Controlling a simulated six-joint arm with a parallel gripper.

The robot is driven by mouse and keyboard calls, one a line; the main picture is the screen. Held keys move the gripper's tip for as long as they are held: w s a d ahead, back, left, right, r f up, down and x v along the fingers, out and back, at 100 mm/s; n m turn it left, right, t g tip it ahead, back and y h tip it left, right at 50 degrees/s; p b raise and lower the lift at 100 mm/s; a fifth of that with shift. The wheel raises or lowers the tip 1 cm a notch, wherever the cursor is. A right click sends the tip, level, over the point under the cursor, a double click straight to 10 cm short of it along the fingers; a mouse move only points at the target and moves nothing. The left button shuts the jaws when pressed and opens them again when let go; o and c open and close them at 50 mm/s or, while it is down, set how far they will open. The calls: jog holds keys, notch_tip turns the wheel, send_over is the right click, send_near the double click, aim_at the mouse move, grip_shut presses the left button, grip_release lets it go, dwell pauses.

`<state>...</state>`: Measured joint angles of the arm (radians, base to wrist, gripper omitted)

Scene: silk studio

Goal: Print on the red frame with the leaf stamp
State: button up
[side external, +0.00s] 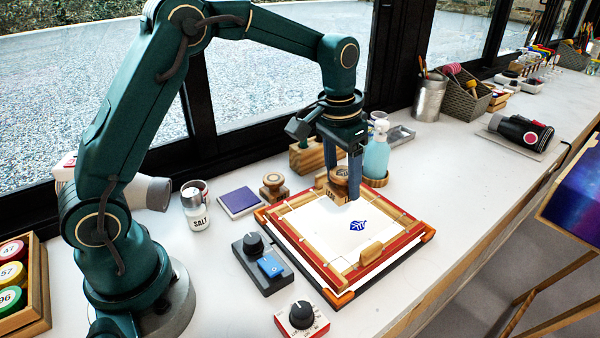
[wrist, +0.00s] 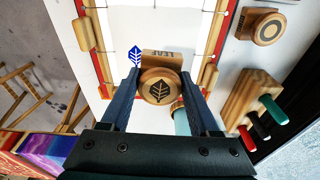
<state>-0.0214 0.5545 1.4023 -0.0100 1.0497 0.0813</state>
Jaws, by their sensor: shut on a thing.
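My gripper (wrist: 160,91) is shut on the wooden leaf stamp (wrist: 158,85), which has a dark leaf mark on its round top and the word LEAF on its block. In the side view the stamp (side external: 339,186) is over the far part of the white silk (side external: 318,222), inside the red frame (side external: 416,232). I cannot tell whether its base touches the silk. A blue leaf print (side external: 357,225) is on the silk, nearer the frame's front edge than the stamp. The print also shows in the wrist view (wrist: 136,57), just left of the stamp.
A second wooden stamp (side external: 273,186) stands left of the frame, next to a purple pad (side external: 239,202). A salt shaker (side external: 196,210) and control boxes (side external: 262,262) are on the left. A light-blue bottle (side external: 376,158) stands close behind the frame.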

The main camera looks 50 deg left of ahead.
aim_at(330, 182)
jog(key=shift+s+a+f+n, duration=0.1)
jog(key=shift+s+a+n, duration=0.05)
jog(key=shift+a, duration=0.4)
jog(key=shift+s+a+n, duration=0.15)
jog(key=shift+a, duration=0.4)
jog(key=shift+f, duration=2)
jog(key=shift+f, duration=0.6)
jog(key=shift+r, duration=0.1)
jog(key=shift+r, duration=3.5)
